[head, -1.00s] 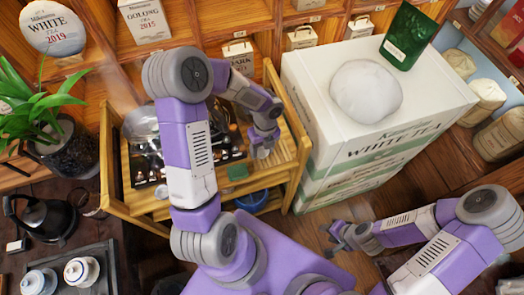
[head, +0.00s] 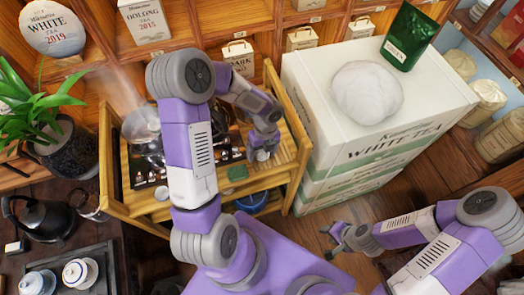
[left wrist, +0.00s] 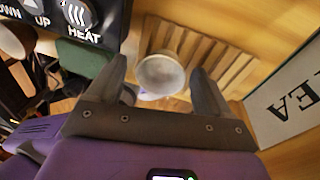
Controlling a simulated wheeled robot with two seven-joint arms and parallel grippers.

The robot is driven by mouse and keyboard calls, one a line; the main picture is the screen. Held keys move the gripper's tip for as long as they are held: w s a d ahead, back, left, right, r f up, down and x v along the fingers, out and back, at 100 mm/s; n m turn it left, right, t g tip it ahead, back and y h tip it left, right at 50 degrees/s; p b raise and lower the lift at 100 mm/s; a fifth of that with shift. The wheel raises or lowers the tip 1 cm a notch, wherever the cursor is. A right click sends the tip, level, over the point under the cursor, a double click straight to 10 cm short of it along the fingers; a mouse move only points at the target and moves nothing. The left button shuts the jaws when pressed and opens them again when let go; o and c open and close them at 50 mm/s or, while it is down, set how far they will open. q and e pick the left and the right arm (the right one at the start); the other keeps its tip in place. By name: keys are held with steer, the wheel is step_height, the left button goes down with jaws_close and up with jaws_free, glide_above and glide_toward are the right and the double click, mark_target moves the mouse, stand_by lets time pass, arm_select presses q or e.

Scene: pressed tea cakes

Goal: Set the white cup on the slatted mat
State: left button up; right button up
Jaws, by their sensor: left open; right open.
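The white cup (left wrist: 161,74) shows in the left wrist view between the two fingers of my left gripper (left wrist: 163,85), with a gap on each side. It appears to stand on the slatted wooden mat (left wrist: 222,62). In the head view my left gripper (head: 262,148) is low over the right part of the wooden stand, where the slatted mat (head: 288,152) partly shows. The cup is mostly hidden by the gripper there. My left gripper is open. My right gripper (head: 337,241) is open and empty over the floor, away from the stand.
A control panel with a HEAT button (left wrist: 88,20) is close to the left finger. A green block (head: 237,173) lies at the stand's front. Stacked white tea boxes (head: 335,128) rise right of the stand. A glass kettle (head: 142,125) stands at its left.

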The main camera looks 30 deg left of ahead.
arm_select(q)
step_height(320, 180, up, 12)
steer(key=w+p, duration=0.2)
steer(key=p, duration=0.1)
stand_by(0.5)
